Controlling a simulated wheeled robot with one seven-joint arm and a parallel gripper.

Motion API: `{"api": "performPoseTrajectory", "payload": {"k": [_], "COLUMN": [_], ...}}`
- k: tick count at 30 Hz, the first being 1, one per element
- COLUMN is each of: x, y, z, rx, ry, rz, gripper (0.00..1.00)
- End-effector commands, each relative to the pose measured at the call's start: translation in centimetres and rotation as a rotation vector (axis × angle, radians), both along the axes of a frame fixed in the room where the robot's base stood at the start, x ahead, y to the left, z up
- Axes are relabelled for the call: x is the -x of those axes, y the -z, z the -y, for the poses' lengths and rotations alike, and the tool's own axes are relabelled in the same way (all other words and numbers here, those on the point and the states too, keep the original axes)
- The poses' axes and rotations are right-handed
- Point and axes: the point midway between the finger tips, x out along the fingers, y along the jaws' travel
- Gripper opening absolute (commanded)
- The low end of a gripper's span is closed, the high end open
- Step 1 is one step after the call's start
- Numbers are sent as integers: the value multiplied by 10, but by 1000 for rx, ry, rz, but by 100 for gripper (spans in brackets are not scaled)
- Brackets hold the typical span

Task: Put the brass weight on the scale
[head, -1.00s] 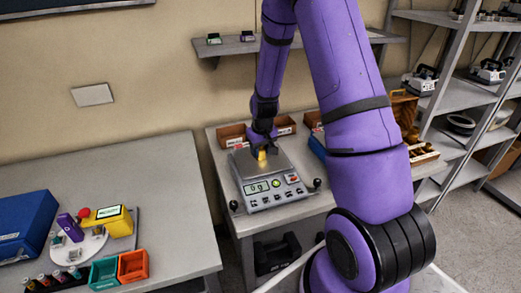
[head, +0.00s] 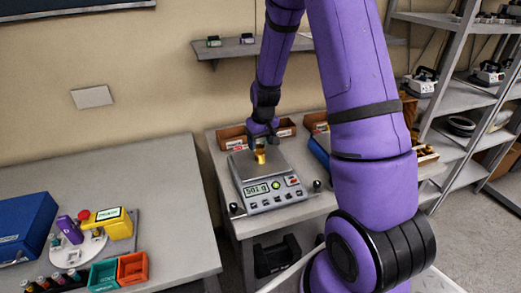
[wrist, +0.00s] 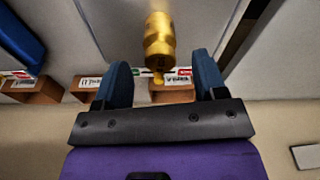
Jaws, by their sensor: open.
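The brass weight (head: 260,156) stands on the metal pan of the scale (head: 269,177). The scale's display is lit and seems to read about 501 g. In the wrist view the brass weight (wrist: 159,42) is a gold cylinder with a narrower neck and a knob. My gripper (head: 262,141) is just above and behind the weight. In the wrist view my gripper (wrist: 162,75) is open, its two blue fingers apart on either side of the knob end, with gaps between them and the weight.
Wooden bins (head: 233,136) stand at the back of the scale's table, and a blue case (head: 320,148) lies right of the scale. A wall shelf (head: 240,47) is above. The left table (head: 120,172) holds a blue box, a yellow device and small bins.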

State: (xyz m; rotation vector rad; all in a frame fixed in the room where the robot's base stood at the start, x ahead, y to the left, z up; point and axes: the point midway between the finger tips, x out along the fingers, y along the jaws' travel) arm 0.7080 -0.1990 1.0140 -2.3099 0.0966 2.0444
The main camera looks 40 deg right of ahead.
Motion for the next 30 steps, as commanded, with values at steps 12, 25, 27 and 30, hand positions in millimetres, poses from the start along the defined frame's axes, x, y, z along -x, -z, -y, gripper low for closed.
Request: {"api": "performPoseTrajectory", "payload": {"k": [12, 25, 27, 30], "x": [8, 35, 48, 68], "y": [-64, -139, -161, -189], "z": [-1, -30, -41, -55], "rx": [1, 4, 5, 6], "ry": [0, -18, -23, -32], "rz": [2, 62, 83, 112], "gripper": [65, 65, 65, 65]}}
